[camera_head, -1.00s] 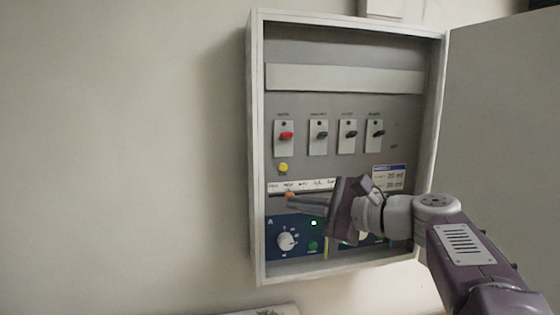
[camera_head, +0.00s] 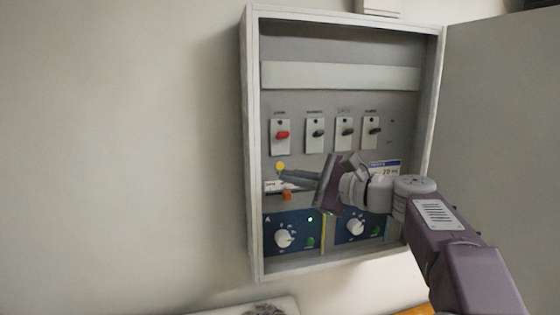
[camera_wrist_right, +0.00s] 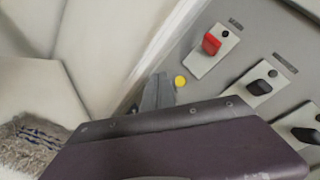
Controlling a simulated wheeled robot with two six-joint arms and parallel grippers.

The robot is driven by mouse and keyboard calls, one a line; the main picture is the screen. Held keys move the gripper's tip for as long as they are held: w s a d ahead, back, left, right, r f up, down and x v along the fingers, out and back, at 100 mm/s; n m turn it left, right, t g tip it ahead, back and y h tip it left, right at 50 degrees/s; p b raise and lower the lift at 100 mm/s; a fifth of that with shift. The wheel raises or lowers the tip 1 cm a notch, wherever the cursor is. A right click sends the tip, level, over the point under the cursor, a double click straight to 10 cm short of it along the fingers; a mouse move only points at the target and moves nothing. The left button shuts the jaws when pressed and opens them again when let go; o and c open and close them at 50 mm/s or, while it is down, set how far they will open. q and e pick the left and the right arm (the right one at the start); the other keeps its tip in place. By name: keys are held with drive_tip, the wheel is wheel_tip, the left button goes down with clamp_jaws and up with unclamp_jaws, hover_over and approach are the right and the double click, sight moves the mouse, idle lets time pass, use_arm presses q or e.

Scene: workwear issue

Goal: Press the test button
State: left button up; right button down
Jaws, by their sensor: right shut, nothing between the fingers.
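A small round yellow button (camera_head: 280,166) sits on the grey panel of the open wall cabinet, below the red switch. It also shows in the right wrist view (camera_wrist_right: 180,81), right beside my fingertips. No lettering on the button is readable. My right gripper (camera_head: 282,175) is shut and empty, with its fingers pointing left and its tips just below the button in the head view. It also shows in the right wrist view (camera_wrist_right: 158,91). I cannot tell whether the tips touch the panel. My left gripper is not in view.
The cabinet (camera_head: 253,150) has its door (camera_head: 500,130) open to the right. A red switch (camera_head: 282,135) and several black switches (camera_head: 318,133) sit above the button. An orange part (camera_head: 287,196) and blue modules with white knobs (camera_head: 284,238) lie below. The left wall is clear.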

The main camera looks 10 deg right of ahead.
sight(280, 166)
drive_tip(key=w+p, duration=0.1)
drive_tip(key=w, duration=0.2)
drive_tip(key=shift+w+a, duration=0.1)
drive_tip(key=shift+w, duration=0.3)
drive_tip(key=shift+s, duration=0.1)
idle(0.4)
idle(1.2)
drive_tip(key=shift+w+p, duration=0.3)
drive_tip(key=shift+w, duration=0.2)
drive_tip(key=shift+w, duration=0.35)
idle(0.7)
